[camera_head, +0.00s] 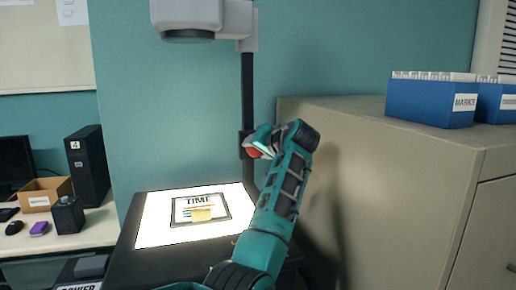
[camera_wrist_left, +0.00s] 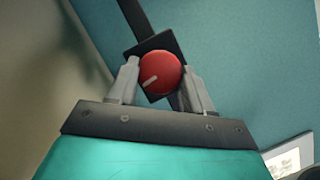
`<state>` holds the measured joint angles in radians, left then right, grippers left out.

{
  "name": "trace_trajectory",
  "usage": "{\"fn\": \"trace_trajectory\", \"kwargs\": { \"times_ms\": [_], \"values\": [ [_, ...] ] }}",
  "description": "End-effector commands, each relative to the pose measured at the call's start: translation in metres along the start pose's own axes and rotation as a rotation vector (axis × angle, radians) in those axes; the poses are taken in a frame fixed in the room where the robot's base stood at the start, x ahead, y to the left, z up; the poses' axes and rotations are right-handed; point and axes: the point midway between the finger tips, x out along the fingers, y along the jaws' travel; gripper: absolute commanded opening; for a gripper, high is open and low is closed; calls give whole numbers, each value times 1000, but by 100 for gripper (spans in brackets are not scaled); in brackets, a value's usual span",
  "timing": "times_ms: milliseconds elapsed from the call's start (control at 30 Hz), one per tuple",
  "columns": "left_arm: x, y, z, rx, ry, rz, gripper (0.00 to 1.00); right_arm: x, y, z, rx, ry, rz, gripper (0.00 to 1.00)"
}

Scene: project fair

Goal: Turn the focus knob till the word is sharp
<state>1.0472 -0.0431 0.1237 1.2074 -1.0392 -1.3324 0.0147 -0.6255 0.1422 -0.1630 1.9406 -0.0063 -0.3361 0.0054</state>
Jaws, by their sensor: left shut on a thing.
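The red focus knob (camera_head: 254,152) sits on the black post (camera_head: 247,95) of the overhead projector. It also shows in the left wrist view (camera_wrist_left: 160,72), with a pale mark pointing to the lower left. My left gripper (camera_wrist_left: 162,82) is shut on the knob, one finger on each side of it. In the head view my left gripper (camera_head: 259,143) reaches up to the post and partly covers the knob. The lit glass stage (camera_head: 160,222) carries a framed sheet (camera_head: 201,210) with the word TIME. No projected word is in view. My right gripper is not in view.
The projector head (camera_head: 205,18) hangs above the stage. A beige cabinet (camera_head: 400,180) stands close to the right of my arm, with blue card boxes (camera_head: 430,105) on top. A desk at left holds a cardboard box (camera_head: 42,198) and a black tower (camera_head: 88,165).

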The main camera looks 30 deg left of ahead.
Motion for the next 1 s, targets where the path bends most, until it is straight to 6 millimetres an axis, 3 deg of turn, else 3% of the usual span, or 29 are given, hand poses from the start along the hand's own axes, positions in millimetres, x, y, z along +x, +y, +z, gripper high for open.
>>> {"fn": "trace_trajectory", "kwargs": {
  "times_ms": [267, 567, 767, 1000],
  "values": [
    [0, 0, 0, -3, 1, 2, 75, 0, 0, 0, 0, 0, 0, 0],
    [-3, 0, 0, -4, 2, 2, 76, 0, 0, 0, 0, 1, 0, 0],
    [-31, 2, 0, -5, 4, 4, 76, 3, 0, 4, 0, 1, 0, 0],
    [-85, 2, 0, -5, 4, 5, 76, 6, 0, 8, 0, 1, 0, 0]
  ]
}}
